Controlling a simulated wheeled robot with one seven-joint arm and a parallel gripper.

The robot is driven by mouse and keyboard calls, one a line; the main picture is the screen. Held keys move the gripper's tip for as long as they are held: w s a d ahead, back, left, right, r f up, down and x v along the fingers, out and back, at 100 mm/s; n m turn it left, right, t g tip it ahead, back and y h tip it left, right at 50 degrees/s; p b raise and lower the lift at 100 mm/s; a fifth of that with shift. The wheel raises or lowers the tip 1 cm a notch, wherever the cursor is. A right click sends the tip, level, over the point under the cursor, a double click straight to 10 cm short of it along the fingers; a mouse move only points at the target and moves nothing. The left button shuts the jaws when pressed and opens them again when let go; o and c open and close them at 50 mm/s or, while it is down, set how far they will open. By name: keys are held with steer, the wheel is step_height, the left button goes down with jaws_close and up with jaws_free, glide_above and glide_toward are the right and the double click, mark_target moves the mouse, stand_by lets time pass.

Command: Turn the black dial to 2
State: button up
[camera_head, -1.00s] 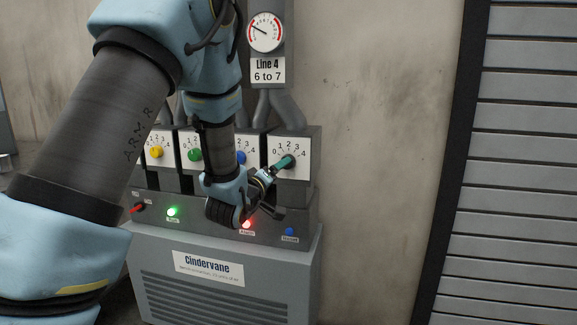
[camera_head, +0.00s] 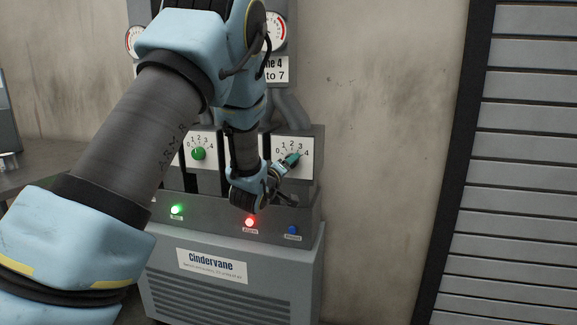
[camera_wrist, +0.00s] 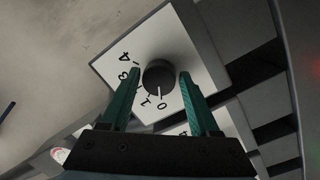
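The black dial (camera_wrist: 158,78) sits on a white plate (camera_wrist: 180,35) numbered 0 to 4 in the wrist view. Its white mark points down the picture, close to the 0. My gripper (camera_wrist: 159,75) is open, with one green finger left of the dial and the other right of it. Gaps show between the fingers and the dial, and I see no contact. The left finger covers part of the number scale. In the head view my gripper (camera_head: 292,159) is at the rightmost plate (camera_head: 306,143), and its fingertips hide the dial there.
A green dial (camera_head: 198,154) is on a plate further left; my arm hides other plates. Below are a lit green lamp (camera_head: 177,210), a lit red lamp (camera_head: 249,222) and a blue button (camera_head: 292,229). A gauge (camera_head: 275,32) hangs above.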

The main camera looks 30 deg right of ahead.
jaws_close()
steer(key=shift+m+b, duration=0.3)
steer(key=shift+b, duration=0.05)
steer(key=shift+m+y+b, duration=0.45)
steer(key=shift+m+b, duration=1.4)
steer(key=shift+m, duration=0.75)
steer(key=shift+m+y+b, duration=0.45)
steer(key=shift+m+b, duration=1.35)
steer(key=shift+m, duration=0.8)
steer(key=shift+r, duration=0.1)
steer(key=shift+o, duration=1.9)
jaws_free()
steer(key=shift+w, duration=0.1)
